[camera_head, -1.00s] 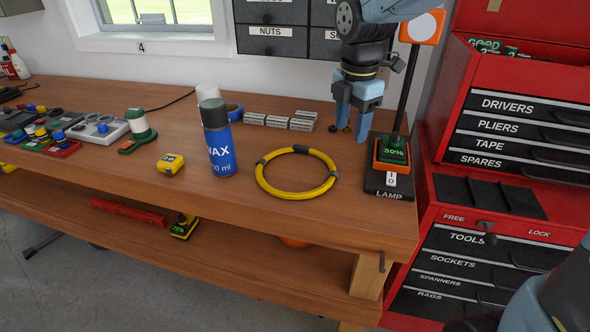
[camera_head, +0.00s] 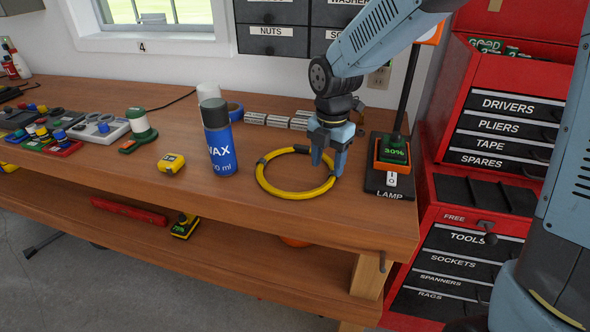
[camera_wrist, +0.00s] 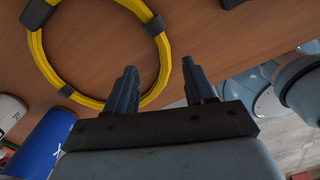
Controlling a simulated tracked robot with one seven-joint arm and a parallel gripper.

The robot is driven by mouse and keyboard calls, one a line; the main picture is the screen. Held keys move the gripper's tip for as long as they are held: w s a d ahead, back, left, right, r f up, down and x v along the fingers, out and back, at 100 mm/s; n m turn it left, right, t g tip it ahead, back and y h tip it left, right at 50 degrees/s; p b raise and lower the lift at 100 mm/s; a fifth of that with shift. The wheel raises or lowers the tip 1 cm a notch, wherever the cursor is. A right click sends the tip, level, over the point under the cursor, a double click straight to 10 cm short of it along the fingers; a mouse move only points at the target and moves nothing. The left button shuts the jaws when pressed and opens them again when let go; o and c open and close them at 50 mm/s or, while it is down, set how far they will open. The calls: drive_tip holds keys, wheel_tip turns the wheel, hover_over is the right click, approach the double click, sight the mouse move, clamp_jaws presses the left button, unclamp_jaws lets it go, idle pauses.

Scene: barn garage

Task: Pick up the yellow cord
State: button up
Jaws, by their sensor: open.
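The yellow cord (camera_head: 290,194) is a coiled ring with dark bands, lying flat on the wooden bench. It also shows in the wrist view (camera_wrist: 88,101), at the upper left. My gripper (camera_head: 328,168) points down over the right side of the ring, and its fingers hide part of the coil in the head view. In the wrist view my gripper (camera_wrist: 158,88) has its two fingers spread apart with nothing held between them. The right part of the ring passes near the left finger. I cannot tell the exact height of the fingertips above the bench.
A blue wax can (camera_head: 219,145) stands left of the cord. A lamp base (camera_head: 389,182) stands close on the right. Several small boxes (camera_head: 255,118) lie behind. A yellow tape measure (camera_head: 171,163) lies farther left. The bench in front of the cord (camera_head: 240,215) is clear.

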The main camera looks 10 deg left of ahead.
sight(326, 180)
drive_tip(key=shift+f, duration=2.65)
clamp_jaws()
